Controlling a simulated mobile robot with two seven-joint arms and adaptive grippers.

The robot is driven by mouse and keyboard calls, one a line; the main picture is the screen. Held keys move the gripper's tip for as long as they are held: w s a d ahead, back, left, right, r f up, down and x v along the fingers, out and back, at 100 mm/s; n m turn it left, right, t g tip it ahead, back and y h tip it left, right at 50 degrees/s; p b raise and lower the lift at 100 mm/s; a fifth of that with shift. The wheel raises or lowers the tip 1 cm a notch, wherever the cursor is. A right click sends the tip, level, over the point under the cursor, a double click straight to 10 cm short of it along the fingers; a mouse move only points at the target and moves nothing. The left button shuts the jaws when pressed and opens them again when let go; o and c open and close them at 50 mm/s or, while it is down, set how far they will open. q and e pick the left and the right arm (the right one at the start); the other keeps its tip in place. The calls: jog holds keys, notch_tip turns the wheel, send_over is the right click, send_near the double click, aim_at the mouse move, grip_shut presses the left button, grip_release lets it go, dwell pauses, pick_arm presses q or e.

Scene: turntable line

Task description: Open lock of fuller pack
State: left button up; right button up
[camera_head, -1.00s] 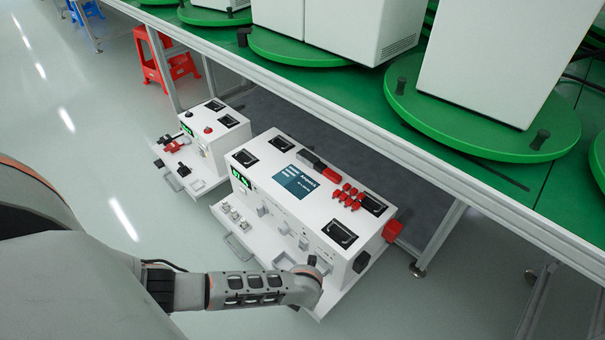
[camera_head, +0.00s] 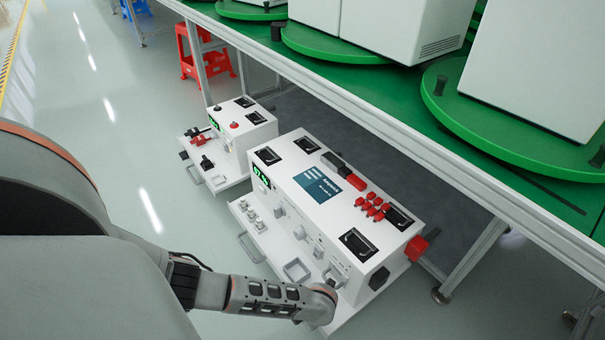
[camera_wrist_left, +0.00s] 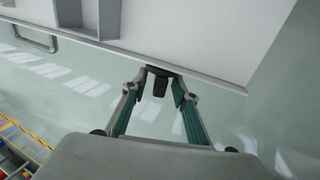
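Two white packs stand below the line: a large one (camera_head: 310,225) with a green-digit display (camera_head: 261,179), and a smaller one (camera_head: 226,140) whose green display I cannot read. I cannot tell which is fuller. My left arm reaches the near right end of the large pack's front; the fingers are hidden in the head view. In the left wrist view my left gripper (camera_wrist_left: 155,90) is open. Its two fingers stand on either side of a small black piece (camera_wrist_left: 160,84) at the edge of a white panel (camera_wrist_left: 200,30). Contact is unclear. My right gripper is not in view.
A green line table (camera_head: 410,110) with an aluminium frame stands over and behind the packs, carrying round turntables (camera_head: 510,110) with white boxes. A red stool (camera_head: 205,55) stands behind. The large pack has a front handle (camera_head: 251,248). The floor to the left is clear.

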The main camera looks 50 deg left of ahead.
pick_arm(q)
jog(key=shift+w+r, duration=0.1)
grip_shut()
jog(key=shift+a+r+h+p, duration=0.15)
jog(key=shift+a+h+p, duration=0.25)
jog(key=shift+h, duration=0.3)
jog(key=shift+s+f+h, duration=0.2)
jog(key=shift+f+h, duration=0.1)
jog(key=shift+h, duration=0.4)
jog(key=shift+d+h+b, duration=0.1)
jog(key=shift+h+b, duration=0.2)
jog(key=shift+h, duration=0.2)
